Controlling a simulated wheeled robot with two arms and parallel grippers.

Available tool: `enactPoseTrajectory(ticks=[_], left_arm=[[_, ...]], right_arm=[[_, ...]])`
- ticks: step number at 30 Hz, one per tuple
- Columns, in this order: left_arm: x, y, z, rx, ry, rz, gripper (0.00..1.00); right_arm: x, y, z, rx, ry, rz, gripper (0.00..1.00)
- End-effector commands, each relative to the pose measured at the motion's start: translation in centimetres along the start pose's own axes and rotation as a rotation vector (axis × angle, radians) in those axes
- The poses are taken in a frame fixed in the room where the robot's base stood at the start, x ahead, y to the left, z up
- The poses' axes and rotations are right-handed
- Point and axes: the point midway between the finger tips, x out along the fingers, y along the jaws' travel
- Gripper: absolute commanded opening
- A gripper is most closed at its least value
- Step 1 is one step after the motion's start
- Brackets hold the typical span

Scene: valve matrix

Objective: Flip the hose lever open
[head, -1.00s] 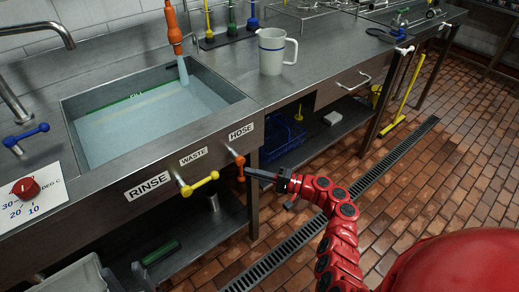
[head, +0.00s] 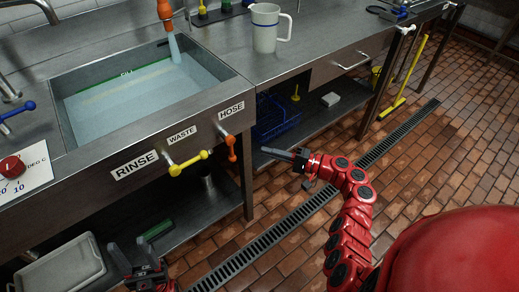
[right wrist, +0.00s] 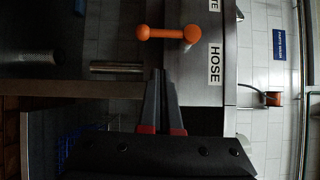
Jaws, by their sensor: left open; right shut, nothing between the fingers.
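The orange hose lever (head: 231,147) hangs roughly downward on the counter front, below the HOSE label (head: 231,108). In the right wrist view the lever (right wrist: 165,33) lies across the top beside the HOSE label (right wrist: 215,63). My right gripper (head: 266,151) is shut and empty, a short way right of the lever in the head view and apart from it. In the right wrist view its fingers (right wrist: 158,72) point toward the lever, with a gap between. My left gripper (head: 132,258) is open and empty at the bottom left of the head view.
A yellow lever (head: 188,163) sits left of the orange one, near the WASTE label (head: 182,132). Water runs from an orange nozzle into the sink (head: 215,88). A white jug (head: 264,30) stands on the counter. A grey bin (head: 60,270) is low left.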

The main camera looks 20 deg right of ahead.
Motion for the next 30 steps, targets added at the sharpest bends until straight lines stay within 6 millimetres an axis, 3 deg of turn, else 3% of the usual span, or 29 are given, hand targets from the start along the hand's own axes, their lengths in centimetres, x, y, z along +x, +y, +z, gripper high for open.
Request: enactPoseTrajectory(ticks=[3,9,30], left_arm=[[-0.1,0.0,0.0,0.0,0.0,0.0,0.5],[-0.1,0.0,0.0,0.0,0.0,0.0,0.5],[0.0,0.0,0.0,0.0,0.0,0.0,0.5]], right_arm=[[-2.3,0.0,-0.1,0.0,0.004,0.002,0.0],[-4.5,-0.2,-0.1,-0.001,0.003,0.0,0.0],[-4.7,0.2,-0.4,0.006,0.021,0.011,0.0]])
